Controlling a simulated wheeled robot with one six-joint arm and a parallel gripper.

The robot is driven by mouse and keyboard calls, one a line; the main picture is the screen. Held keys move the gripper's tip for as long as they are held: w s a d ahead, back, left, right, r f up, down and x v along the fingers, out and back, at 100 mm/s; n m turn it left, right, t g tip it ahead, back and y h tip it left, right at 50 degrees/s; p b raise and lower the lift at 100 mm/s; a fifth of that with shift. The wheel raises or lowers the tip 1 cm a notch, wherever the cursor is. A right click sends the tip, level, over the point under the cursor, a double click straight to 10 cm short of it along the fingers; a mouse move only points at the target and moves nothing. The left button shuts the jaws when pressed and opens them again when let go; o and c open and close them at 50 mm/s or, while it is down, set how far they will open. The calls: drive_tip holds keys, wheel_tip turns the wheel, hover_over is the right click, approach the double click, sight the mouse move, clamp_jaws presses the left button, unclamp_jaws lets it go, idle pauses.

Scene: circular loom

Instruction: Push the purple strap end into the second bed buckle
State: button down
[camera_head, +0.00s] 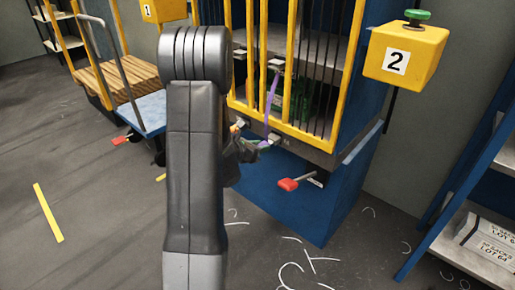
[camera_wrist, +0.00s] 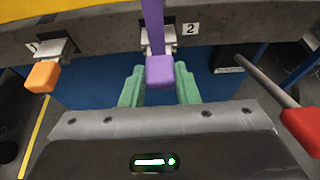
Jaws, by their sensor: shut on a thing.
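The purple strap (camera_head: 271,92) hangs down in front of the loom's yellow bars. Its block-like purple end (camera_wrist: 160,71) sits between the green fingers of my gripper (camera_wrist: 159,88), which is shut on it. The second bed buckle (camera_wrist: 146,43) is a metal fitting on the grey bed edge beside a "2" label. The strap crosses in front of this buckle and partly hides it. The strap end shows just below the buckle; I cannot tell whether any of it is inside. In the head view, my gripper (camera_head: 247,149) is partly hidden behind my arm.
An orange strap end (camera_wrist: 42,75) is at the first buckle (camera_wrist: 51,48), to the left. A red-handled lever (camera_head: 289,184) sticks out below the bed on the right. A yellow box marked 2 (camera_head: 405,52) hangs at upper right. The floor in front is open.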

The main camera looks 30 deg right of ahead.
drive_tip(key=shift+w+d, duration=0.2)
drive_tip(key=shift+d, duration=0.35)
drive_tip(key=c, duration=1)
unclamp_jaws()
drive_tip(key=shift+c, duration=0.2)
drive_tip(key=shift+a, duration=0.1)
drive_tip(key=p+v, duration=0.3)
drive_tip(key=v, duration=1)
drive_tip(key=shift+s+a, duration=0.15)
drive_tip(key=shift+a, duration=0.2)
drive_tip(key=shift+r, duration=0.1)
